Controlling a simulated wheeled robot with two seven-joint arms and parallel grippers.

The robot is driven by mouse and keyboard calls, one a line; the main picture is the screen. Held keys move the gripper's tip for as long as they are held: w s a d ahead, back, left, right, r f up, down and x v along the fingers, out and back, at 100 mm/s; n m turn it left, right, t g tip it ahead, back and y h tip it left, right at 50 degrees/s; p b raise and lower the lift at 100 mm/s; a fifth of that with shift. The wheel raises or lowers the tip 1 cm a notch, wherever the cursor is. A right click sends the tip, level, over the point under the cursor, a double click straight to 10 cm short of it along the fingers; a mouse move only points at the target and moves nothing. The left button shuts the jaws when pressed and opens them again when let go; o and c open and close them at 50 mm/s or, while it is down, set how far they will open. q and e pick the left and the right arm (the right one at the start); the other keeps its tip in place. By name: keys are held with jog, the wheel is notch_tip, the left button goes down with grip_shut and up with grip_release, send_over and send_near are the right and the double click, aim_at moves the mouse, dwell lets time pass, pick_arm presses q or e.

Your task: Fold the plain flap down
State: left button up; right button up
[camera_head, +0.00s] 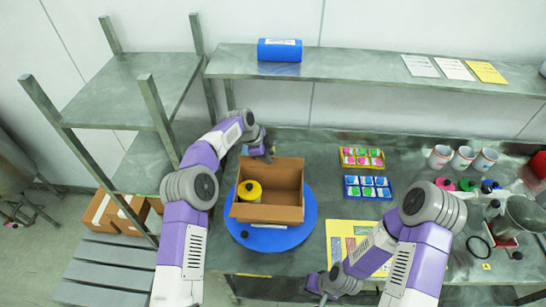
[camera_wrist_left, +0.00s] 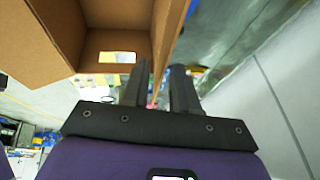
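An open cardboard box (camera_head: 285,180) stands on a blue round turntable (camera_head: 311,222). A yellow drum with a black cap (camera_head: 249,191) is inside it at the left. A front flap (camera_head: 267,213) spreads outward at the near side; I cannot tell which flap is the plain one. My left gripper (camera_head: 266,155) is at the box's far left corner. In the left wrist view its two fingers (camera_wrist_left: 160,85) are apart, beside a cardboard panel (camera_wrist_left: 168,30) whose edge reaches close to the gap. My right gripper (camera_head: 320,288) is low over the table's front; its fingers are too small to read.
A yellow mat with coloured patches (camera_head: 345,232) lies right of the turntable. Two trays of small coloured blocks, yellow (camera_head: 362,158) and blue (camera_head: 368,188), stand behind it. Cups (camera_head: 462,158) and bottles crowd the right. A shelf (camera_head: 350,67) runs above the back; a metal rack stands left.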

pick_arm(q)
jog(key=shift+p+x, duration=0.3)
jog(key=shift+x, duration=1.9)
jog(key=shift+w, duration=0.2)
jog(key=shift+c, duration=0.4)
grip_shut()
